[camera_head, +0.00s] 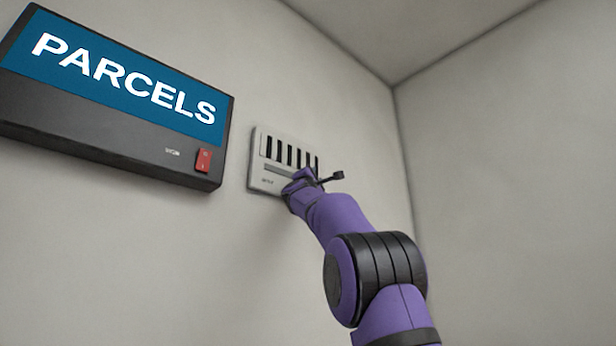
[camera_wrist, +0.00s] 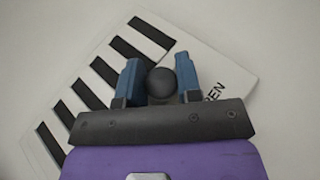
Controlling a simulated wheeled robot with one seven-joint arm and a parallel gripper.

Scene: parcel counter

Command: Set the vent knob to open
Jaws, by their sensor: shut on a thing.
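The vent (camera_head: 285,152) is a pale plate with several dark slots, fixed on the wall to the right of the sign. In the wrist view the vent plate (camera_wrist: 110,62) fills the middle, tilted. My gripper (camera_wrist: 160,82) has its two blue fingers on either side of a round dark knob (camera_wrist: 162,80) and is shut on it. The end of a printed word, "PEN", shows on the plate to the right of the knob, partly hidden by a finger. In the head view my gripper (camera_head: 301,176) covers the knob at the vent's lower right.
A black-framed "PARCELS" sign (camera_head: 120,90) with a red switch (camera_head: 204,160) hangs on the wall to the left of the vent. A wall corner lies to the right, with bare wall (camera_head: 500,190) beyond it.

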